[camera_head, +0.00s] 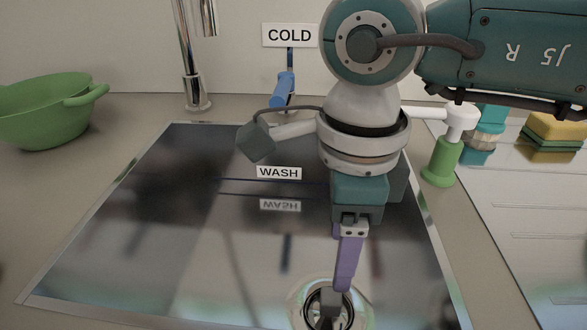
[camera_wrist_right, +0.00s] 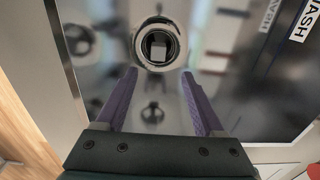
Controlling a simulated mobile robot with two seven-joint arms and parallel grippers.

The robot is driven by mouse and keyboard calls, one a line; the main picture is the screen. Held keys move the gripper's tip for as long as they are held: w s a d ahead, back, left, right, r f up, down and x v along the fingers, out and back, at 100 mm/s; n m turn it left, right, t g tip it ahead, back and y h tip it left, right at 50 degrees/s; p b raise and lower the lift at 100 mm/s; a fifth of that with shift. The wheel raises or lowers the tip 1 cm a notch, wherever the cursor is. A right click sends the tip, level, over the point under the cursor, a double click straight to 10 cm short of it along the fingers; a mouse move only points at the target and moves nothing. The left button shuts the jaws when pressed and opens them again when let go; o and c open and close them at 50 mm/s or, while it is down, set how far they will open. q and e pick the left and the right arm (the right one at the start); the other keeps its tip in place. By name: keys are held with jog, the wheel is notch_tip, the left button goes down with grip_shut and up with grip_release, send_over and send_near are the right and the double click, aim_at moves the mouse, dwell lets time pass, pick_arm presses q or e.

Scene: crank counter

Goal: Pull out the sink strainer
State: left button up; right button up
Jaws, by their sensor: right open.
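The sink strainer (camera_head: 331,302) sits in the round drain at the bottom of the shiny sink, near the lower edge of the head view. It has a grey block-like knob in its middle. In the right wrist view the strainer (camera_wrist_right: 158,46) lies just beyond my fingertips, roughly centred between them. My right gripper (camera_head: 345,287) points down into the sink over the strainer, its purple fingers seen nearly edge-on. In the wrist view the right gripper (camera_wrist_right: 159,77) is open, with nothing between its fingers. My left gripper is not in view.
The sink basin (camera_head: 130,240) has a WASH label on its far wall. A faucet (camera_head: 190,80) and blue COLD handle (camera_head: 283,90) stand behind it. A green colander (camera_head: 45,112) is at left. A green bottle (camera_head: 441,160) and sponges (camera_head: 553,132) are at right.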

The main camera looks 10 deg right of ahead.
aim_at(332, 296)
notch_tip(332, 296, down, 9)
jog(key=shift+s+a+f+b, duration=0.15)
jog(key=shift+f+b, duration=0.05)
jog(key=shift+b, duration=0.65)
grip_shut()
jog(key=c, duration=0.7)
grip_release()
grip_shut()
jog(key=shift+r+p, duration=0.5)
jog(key=shift+r, duration=0.15)
jog(key=shift+r+p, duration=2.2)
jog(key=shift+r, duration=0.3)
